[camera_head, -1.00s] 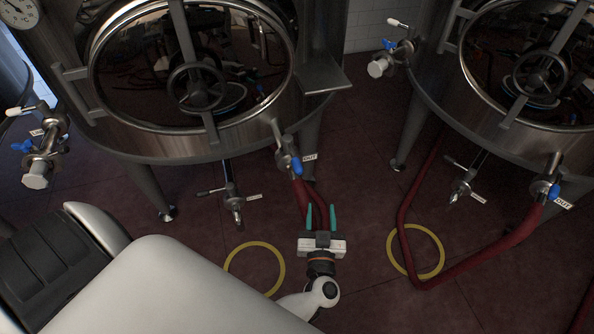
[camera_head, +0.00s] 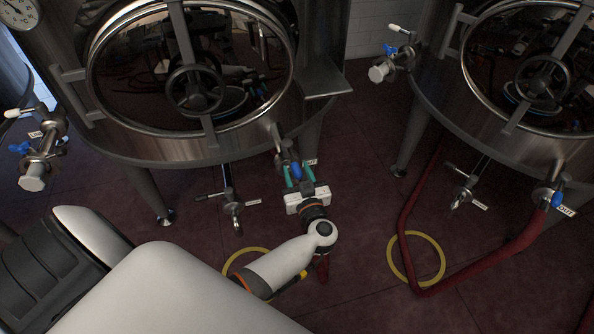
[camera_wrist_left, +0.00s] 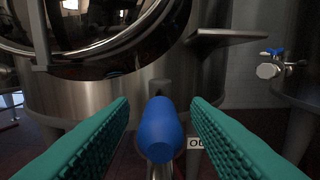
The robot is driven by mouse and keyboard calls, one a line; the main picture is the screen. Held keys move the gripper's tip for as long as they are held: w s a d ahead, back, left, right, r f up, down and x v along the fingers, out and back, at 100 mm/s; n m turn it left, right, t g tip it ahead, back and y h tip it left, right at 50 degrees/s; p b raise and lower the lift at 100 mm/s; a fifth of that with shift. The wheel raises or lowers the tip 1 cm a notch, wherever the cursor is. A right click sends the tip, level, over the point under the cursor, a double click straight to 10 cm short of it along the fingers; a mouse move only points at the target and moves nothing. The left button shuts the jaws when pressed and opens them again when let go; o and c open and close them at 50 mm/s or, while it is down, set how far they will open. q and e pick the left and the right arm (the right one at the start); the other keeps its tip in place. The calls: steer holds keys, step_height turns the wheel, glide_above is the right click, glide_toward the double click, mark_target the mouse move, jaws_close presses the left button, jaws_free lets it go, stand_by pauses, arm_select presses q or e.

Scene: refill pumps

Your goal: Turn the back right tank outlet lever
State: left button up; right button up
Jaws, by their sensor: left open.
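My left gripper (camera_head: 299,178) is open, its two green fingers pointing at the outlet valve of the left tank (camera_head: 215,140). The blue lever grip (camera_head: 297,171) of that valve lies between the fingertips in the head view. In the left wrist view the blue lever grip (camera_wrist_left: 160,130) stands centred between the spread fingers, with a gap on both sides. An OUT label (camera_wrist_left: 196,143) shows partly behind the right finger. The right tank has its own outlet lever (camera_head: 557,199) with a blue grip and an OUT tag. My right gripper is out of view.
A red hose (camera_head: 408,235) runs over the floor from the right tank. Yellow rings (camera_head: 441,262) lie on the floor. A metal shelf (camera_head: 326,84) juts from the left tank above the valve. Lower drain valves (camera_head: 233,208) hang under the tanks.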

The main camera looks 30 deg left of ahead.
arm_select(q)
steer(key=shift+w+a, duration=0.25)
steer(key=shift+a, duration=0.05)
steer(key=shift+c, duration=0.4)
jaws_close()
